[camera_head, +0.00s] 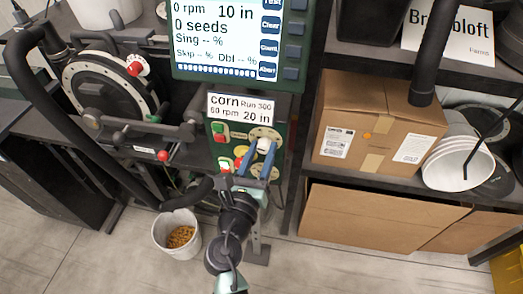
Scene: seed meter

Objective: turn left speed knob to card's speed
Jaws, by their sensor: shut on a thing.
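The green control panel (215,147) stands below the display, with round cream dials on its right side. The card (240,109) above it reads "corn Run 300, 60 rpm 20 in". My gripper (259,155) reaches up from below; its blue fingers are shut on a white knob (264,145) at the upper cream dial (265,132). The fingers hide part of the dial, and I cannot read its scale or the knob's setting. A lower cream dial (272,172) is partly covered by my gripper. The display (220,35) reads 0 rpm, 10 in and 0 seeds.
The seed meter disc (105,85) with a red knob is at left. A white bucket of seeds (178,236) stands on the floor. Cardboard boxes (350,103) and white tubs (458,160) fill the right shelves.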

